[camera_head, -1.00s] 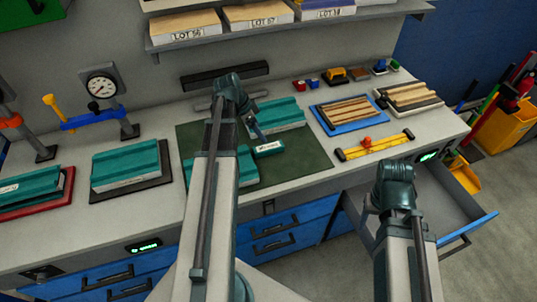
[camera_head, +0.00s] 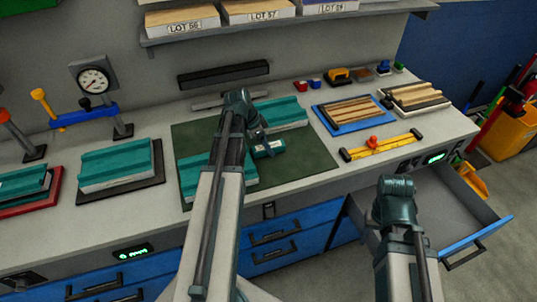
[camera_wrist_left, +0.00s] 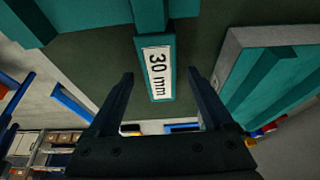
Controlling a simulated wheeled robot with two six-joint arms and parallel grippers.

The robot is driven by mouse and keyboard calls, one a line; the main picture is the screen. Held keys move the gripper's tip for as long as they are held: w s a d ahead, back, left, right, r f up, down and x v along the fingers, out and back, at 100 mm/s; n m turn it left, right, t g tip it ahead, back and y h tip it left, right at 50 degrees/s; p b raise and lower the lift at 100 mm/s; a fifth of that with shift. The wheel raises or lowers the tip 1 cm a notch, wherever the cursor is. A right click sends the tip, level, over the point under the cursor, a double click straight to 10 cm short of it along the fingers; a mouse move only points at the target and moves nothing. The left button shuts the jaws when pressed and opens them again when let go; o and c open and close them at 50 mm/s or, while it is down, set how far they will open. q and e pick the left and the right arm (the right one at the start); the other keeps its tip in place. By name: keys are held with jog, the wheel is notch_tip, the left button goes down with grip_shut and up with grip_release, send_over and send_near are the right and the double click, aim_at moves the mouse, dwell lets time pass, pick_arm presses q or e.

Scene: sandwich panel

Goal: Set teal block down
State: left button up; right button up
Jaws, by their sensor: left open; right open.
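The small teal block (camera_head: 268,148) with a white label lies at the middle of the dark green mat (camera_head: 310,160), between two large teal-topped panels. In the left wrist view the block (camera_wrist_left: 158,72) shows its "30 mm" label between the two fingers, with a gap on each side. My left gripper (camera_wrist_left: 159,76) is open and its fingers do not appear to touch the block. In the head view the left gripper (camera_head: 258,132) is just above and behind the block, its tips partly hidden. My right gripper (camera_head: 390,210) hangs by the open drawer, holding nothing visible; its jaws are mostly hidden.
One teal panel (camera_head: 288,112) lies behind the block, another (camera_head: 205,178) in front-left, partly behind my left arm. A yellow bar tool (camera_head: 382,147) and a blue tray (camera_head: 322,118) with wooden strips lie to the right. The drawer (camera_head: 450,205) stands open at the front right.

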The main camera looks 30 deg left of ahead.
pick_arm(q)
jog(key=shift+w+d+f, duration=0.1)
jog(key=shift+w+f, duration=0.05)
jog(key=shift+f, duration=0.25)
jog(key=shift+r, duration=0.1)
grip_shut()
jog(key=shift+r, duration=0.15)
notch_tip(320, 180, up, 10)
jog(key=p, duration=1)
